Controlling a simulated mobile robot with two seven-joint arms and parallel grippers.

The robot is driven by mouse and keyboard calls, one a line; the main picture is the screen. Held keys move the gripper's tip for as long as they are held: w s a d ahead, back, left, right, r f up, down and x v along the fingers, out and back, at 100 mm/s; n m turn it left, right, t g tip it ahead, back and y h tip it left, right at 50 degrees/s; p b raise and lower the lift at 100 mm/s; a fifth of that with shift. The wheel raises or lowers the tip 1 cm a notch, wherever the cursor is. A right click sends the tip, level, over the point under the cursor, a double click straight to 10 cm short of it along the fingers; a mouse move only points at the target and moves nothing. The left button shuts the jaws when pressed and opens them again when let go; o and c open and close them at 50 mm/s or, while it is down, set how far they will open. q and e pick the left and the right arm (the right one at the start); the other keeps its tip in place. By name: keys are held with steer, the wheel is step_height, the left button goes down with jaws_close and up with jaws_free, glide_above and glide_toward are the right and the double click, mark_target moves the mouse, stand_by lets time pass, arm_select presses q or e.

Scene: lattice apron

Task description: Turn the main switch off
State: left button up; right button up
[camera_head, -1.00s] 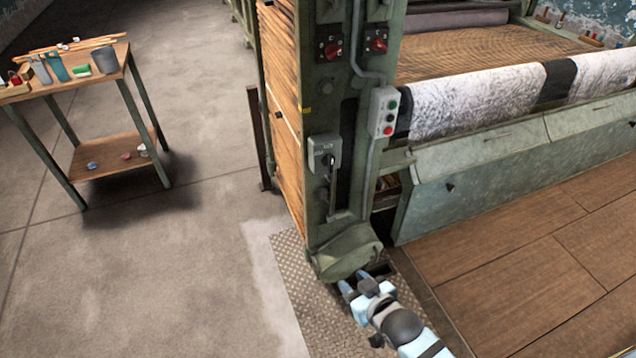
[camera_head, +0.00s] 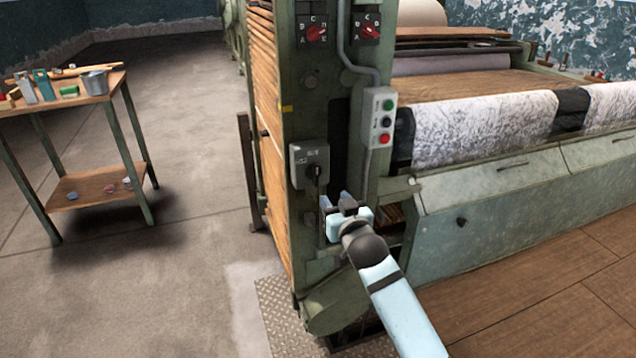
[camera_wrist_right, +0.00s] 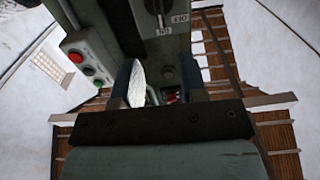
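The main switch appears to be the grey box with a dark rotary handle (camera_head: 310,165) on the green machine post. Its handle points down. In the right wrist view, the grey box (camera_wrist_right: 176,18) shows at the top, with its dark handle and white lettering partly cut off. My right gripper (camera_head: 337,201) is just below the box, slightly to its right, with its fingers pointing up. The wrist view shows its two fingers (camera_wrist_right: 161,80) apart with nothing held between them. The fingers look clear of the handle. My left gripper is in neither view.
A push-button box (camera_head: 377,120) with green, black and red buttons is right of the main switch. Two red rotary switches (camera_head: 315,33) (camera_head: 368,32) sit higher on the post. A small table (camera_head: 100,92) with tools stands left. The floor between is clear.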

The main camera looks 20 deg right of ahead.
mark_target(317, 174)
steer(key=w+b, duration=0.1)
steer(key=w, duration=0.6)
steer(key=shift+w+a+f, duration=0.1)
steer(key=shift+w, duration=0.15)
steer(key=w+b, duration=0.1)
steer(key=w, duration=0.2)
steer(key=shift+w+a, duration=0.1)
steer(key=shift+w, duration=0.75)
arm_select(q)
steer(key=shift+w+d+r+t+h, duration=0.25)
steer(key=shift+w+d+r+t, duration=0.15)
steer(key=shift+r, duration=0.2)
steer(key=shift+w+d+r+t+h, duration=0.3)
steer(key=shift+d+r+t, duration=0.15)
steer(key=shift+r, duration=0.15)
arm_select(e)
jaws_close()
